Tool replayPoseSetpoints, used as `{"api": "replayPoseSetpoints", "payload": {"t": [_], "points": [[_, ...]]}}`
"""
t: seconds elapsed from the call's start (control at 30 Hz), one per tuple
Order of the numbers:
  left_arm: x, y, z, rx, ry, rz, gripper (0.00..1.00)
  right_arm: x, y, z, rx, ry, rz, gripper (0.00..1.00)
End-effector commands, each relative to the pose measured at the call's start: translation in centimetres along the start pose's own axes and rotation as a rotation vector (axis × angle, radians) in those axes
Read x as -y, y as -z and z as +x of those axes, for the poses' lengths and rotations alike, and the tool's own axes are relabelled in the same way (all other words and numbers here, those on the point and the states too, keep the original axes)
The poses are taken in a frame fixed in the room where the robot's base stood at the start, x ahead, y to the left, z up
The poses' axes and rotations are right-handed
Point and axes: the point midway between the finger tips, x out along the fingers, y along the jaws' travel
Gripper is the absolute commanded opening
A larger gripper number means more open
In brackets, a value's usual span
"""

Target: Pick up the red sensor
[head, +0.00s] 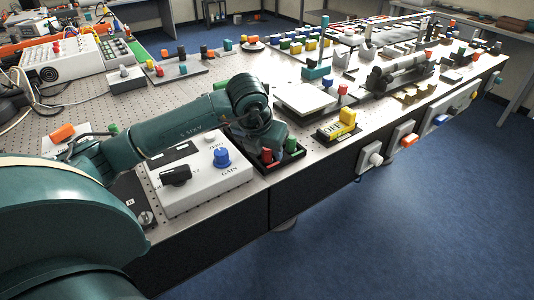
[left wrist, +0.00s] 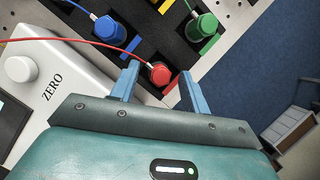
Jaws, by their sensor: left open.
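The red sensor (left wrist: 159,74) is a small red cylinder with a metal tip, seated in a dark holder. In the left wrist view it lies between the two blue-grey fingers of my left gripper (left wrist: 159,88), which is open and not closed on it. In the head view the red sensor (head: 267,155) shows beside my left gripper (head: 275,140), at the table's front edge. A green sensor (left wrist: 202,27) and a blue sensor (left wrist: 108,28) sit in the same holder in the left wrist view. My right gripper is not in view.
A white box with a blue knob (head: 221,158) and the word ZERO stands just left of the holder. A yellow OFF switch block (head: 347,121) is to the right. A red cable (left wrist: 60,39) crosses the left wrist view. Blue floor lies beyond the table edge.

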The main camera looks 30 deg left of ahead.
Motion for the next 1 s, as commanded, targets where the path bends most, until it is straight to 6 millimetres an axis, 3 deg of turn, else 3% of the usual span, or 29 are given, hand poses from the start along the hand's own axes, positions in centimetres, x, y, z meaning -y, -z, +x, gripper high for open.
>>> {"api": "replayPoseSetpoints", "payload": {"t": [0.27,0.8,1.0], "points": [[-0.02,0.01,0.35,0.0,0.0,0.001,0.45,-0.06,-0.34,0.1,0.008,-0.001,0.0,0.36],[-0.02,-0.01,0.3,0.0,0.0,0.0,0.01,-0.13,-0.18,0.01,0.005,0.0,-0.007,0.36],[-0.03,-0.03,0.28,0.001,0.0,0.0,0.0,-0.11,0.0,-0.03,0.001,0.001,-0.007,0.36]]}}
